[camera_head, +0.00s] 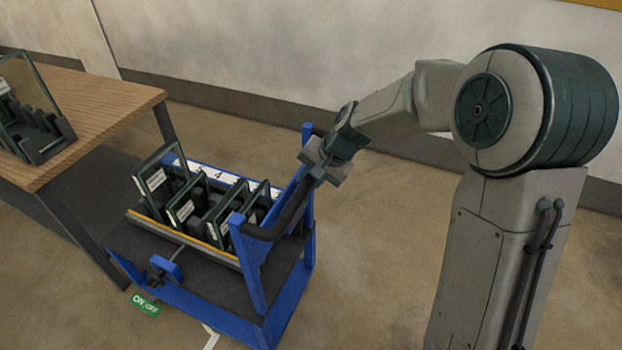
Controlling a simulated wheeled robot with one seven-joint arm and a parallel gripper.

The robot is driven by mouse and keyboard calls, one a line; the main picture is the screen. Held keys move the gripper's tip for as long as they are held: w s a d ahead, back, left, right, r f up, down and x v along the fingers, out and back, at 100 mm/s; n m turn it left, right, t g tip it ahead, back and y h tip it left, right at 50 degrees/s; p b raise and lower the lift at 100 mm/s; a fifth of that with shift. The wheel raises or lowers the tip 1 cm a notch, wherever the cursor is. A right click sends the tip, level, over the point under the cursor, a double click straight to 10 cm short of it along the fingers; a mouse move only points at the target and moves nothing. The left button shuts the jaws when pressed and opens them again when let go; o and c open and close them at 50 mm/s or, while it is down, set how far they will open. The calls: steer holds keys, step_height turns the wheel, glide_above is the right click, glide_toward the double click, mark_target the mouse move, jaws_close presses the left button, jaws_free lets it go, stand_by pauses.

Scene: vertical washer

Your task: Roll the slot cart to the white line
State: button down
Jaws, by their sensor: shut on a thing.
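The slot cart (212,312) has a blue frame and a dark deck, and stands on the floor left of my arm. A slotted rack (140,219) on it holds several glass panes with white labels. The cart's dark push handle (285,215) is on its right side, between two blue posts. My gripper (318,172) is shut on this handle near its far end; the fingertips are partly hidden. A short piece of white line (211,338) shows on the floor at the bottom edge, beside the cart's near side.
A wooden table (105,115) with a pane holder (45,140) stands at the left, close to the cart. A green ON/OFF sign (145,304) shows by the cart's near left corner. A wall (240,50) runs behind. Floor (380,240) is clear between the cart and my arm's column.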

steer(key=shift+d, duration=0.1)
steer(key=c, duration=1)
jaws_free()
steer(key=p+v, duration=0.5)
steer(key=v, duration=0.5)
steer(key=shift+s+r, duration=0.15)
